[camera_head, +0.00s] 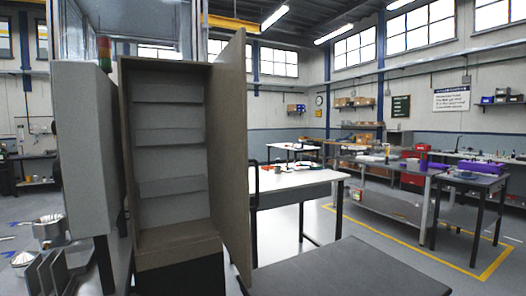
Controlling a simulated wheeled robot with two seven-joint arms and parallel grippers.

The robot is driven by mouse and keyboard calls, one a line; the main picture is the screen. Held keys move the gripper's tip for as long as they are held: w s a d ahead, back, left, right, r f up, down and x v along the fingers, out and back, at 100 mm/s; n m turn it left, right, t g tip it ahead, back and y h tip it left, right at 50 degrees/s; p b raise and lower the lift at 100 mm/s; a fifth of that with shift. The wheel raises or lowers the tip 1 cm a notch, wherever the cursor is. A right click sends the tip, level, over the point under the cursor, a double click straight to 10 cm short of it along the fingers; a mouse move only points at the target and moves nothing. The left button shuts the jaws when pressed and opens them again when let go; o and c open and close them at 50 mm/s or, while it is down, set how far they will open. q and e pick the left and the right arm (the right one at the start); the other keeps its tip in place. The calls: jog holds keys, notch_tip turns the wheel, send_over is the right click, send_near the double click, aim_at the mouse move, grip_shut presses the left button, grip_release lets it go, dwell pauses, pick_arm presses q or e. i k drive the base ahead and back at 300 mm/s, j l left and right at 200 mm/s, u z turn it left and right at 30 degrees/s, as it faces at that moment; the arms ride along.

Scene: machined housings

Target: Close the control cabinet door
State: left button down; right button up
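The control cabinet (172,237) stands upright left of centre, a tall grey-brown box with its front open. Several pale, sloped shelf panels (170,132) show inside, and no objects are seen on them. Its door (234,150) is hinged on the cabinet's right side and stands wide open, swung out towards me and seen nearly edge-on. A dark bar handle (253,178) shows at the door's right face.
A grey box (84,150) stands close left of the cabinet. Metal parts (45,274) lie at lower left. A dark tabletop (345,270) is at lower right near the door's bottom edge. A white table (295,178) stands behind the door. Workbenches (385,168) line the right.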

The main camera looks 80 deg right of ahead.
aim_at(229, 75)
jog(key=k+l+z, duration=0.25)
jog(key=z, duration=0.2)
jog(key=k+l+z, duration=0.15)
jog(key=l+z, duration=0.25)
jog(key=k+l+z, duration=0.15)
jog(key=l+z, duration=0.3)
jog(key=j, duration=0.1)
